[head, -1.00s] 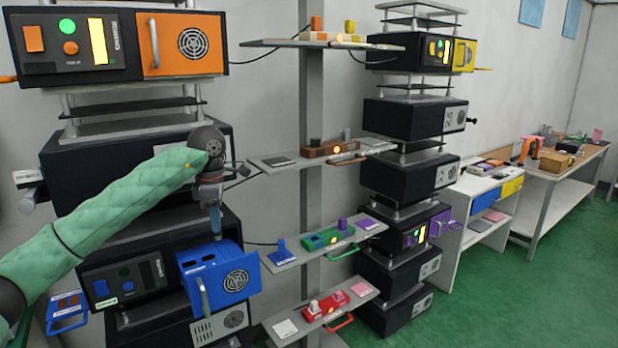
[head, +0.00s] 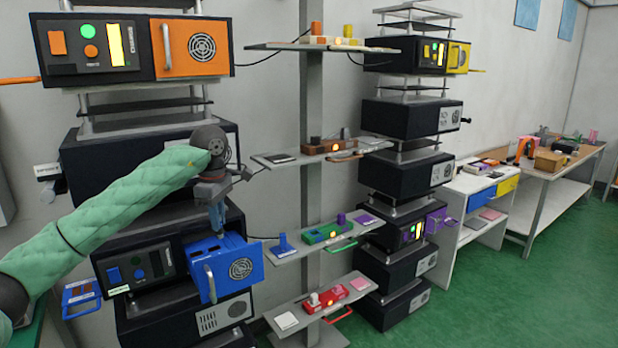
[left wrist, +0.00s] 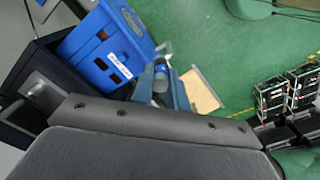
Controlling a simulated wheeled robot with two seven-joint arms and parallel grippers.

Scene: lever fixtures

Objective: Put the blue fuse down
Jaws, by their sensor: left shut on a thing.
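My left gripper (head: 217,217) points down just above the open blue drawer (head: 228,275) of a dark unit. In the left wrist view the gripper (left wrist: 160,80) is shut on a small blue rounded piece, which looks like the blue fuse (left wrist: 161,69). In the head view the fuse cannot be told apart from the fingers. The blue drawer also shows in the left wrist view (left wrist: 88,38), with dark slots in its top, beside the gripper. Whether the fuse touches the drawer cannot be told. My right gripper is not in view.
A blue handled tray (head: 82,296) sits left of the drawer. Shelves on a grey post (head: 310,200) stand to the right; one holds a blue piece (head: 283,246) and a green holder (head: 326,233). A second stack of dark units (head: 400,180) stands beyond. Green floor is clear at right.

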